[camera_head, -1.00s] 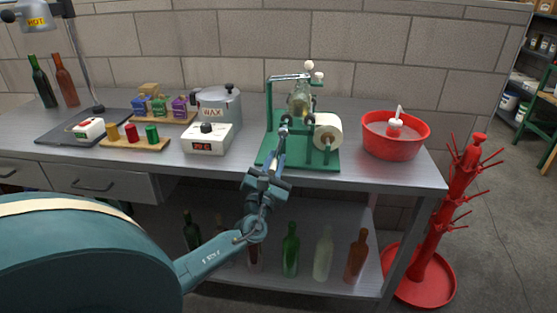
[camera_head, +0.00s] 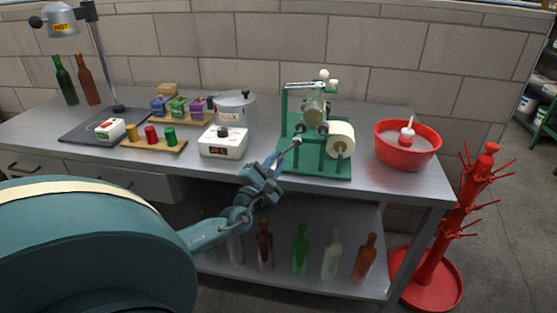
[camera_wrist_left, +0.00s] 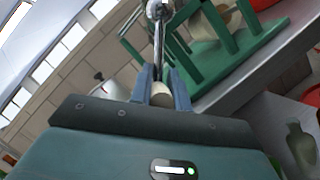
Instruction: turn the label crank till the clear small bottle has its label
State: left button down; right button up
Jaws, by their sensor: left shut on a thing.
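The green label machine (camera_head: 316,172) stands on the bench with a white label roll (camera_head: 341,139) at its right side. The clear small bottle (camera_head: 314,112) sits in the upper part of the machine; its middle looks pale tan, but I cannot tell whether that is a label. The metal crank (camera_head: 294,142) points down and left from its hub at the machine's front. My left gripper (camera_head: 276,160) is shut on the crank's handle; in the left wrist view the pale grip (camera_wrist_left: 162,93) shows between the fingers, below the crank's metal rod. My right gripper is not in view.
A red tub (camera_head: 408,152) stands right of the machine. A white box with a display (camera_head: 223,143) and the wax pot (camera_head: 236,108) stand to its left. A red bottle tree (camera_head: 443,220) stands on the floor at right. Several bottles stand on the lower shelf.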

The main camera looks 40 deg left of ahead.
pick_arm(q)
jog(key=shift+s+a+r+m+g+h+p, duration=0.25)
jog(key=shift+m+p, duration=0.25)
jog(key=shift+m, duration=0.25)
jog(key=shift+s+r+m+g+h+p, duration=0.15)
jog(key=shift+r+m+h+p, duration=0.3)
jog(key=shift+m, duration=0.3)
jog(key=shift+a+r+y+p, duration=0.3)
jog(key=shift+a+r+p, duration=0.2)
jog(key=shift+r+p, duration=0.25)
jog(key=shift+s+a, duration=0.1)
jog(key=shift+a, duration=0.05)
jog(key=c, duration=1.4)
grip_release()
jog(key=shift+o, duration=0.3)
jog(key=v, duration=1.3)
jog(key=shift+b, duration=0.45)
jog(key=shift+s, duration=0.1)
